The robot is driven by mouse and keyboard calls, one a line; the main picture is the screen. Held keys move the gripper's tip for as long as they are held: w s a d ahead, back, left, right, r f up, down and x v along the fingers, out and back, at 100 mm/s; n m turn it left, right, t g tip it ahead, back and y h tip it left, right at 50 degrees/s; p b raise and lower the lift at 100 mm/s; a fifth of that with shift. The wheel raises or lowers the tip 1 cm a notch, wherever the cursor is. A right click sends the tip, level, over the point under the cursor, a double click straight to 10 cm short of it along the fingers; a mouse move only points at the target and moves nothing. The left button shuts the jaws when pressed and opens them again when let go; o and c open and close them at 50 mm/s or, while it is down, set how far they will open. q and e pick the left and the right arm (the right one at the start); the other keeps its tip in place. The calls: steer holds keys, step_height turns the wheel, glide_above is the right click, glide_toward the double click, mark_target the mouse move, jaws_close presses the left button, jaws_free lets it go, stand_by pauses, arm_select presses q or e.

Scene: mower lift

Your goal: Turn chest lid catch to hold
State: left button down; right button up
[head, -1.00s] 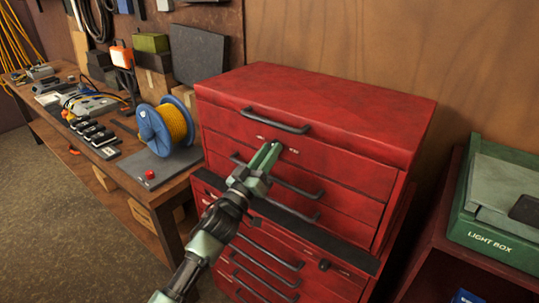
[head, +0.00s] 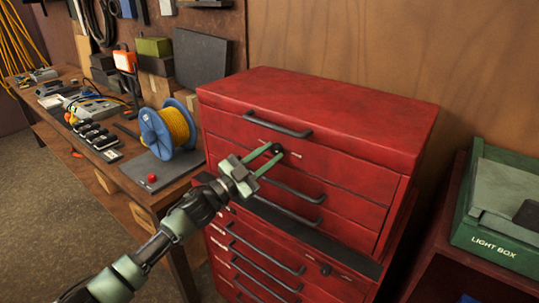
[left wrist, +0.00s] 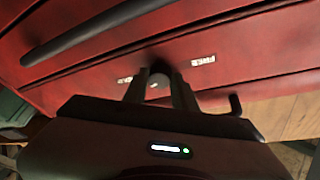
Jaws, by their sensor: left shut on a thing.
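The red tool chest (head: 330,110) stands against the wood wall with its lid down. The lid catch (head: 277,149) is a small dark knob on the front, below the lid handle (head: 277,124), between two small pale labels. My left gripper (head: 275,153) reaches it from the front left, its two green fingers on either side of the knob. In the left wrist view the fingers (left wrist: 158,90) close on the catch's rounded grey end (left wrist: 158,82); the labels show left and right of it, blurred. The catch's exact angle cannot be told. My right gripper is not in view.
Several drawers with dark bar handles (head: 262,248) lie below the catch. A workbench at left holds a blue cable reel (head: 158,132) and a red button (head: 152,178). A green light box (head: 495,215) stands at right.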

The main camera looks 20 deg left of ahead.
arm_select(q)
steer(key=shift+a+m+g+p, duration=0.1)
steer(key=shift+m+g+p, duration=0.65)
steer(key=shift+m, duration=1.55)
steer(key=shift+g+h, duration=0.25)
steer(key=shift+h, duration=0.15)
steer(key=c, duration=1.1)
jaws_free()
steer(key=shift+r, duration=0.1)
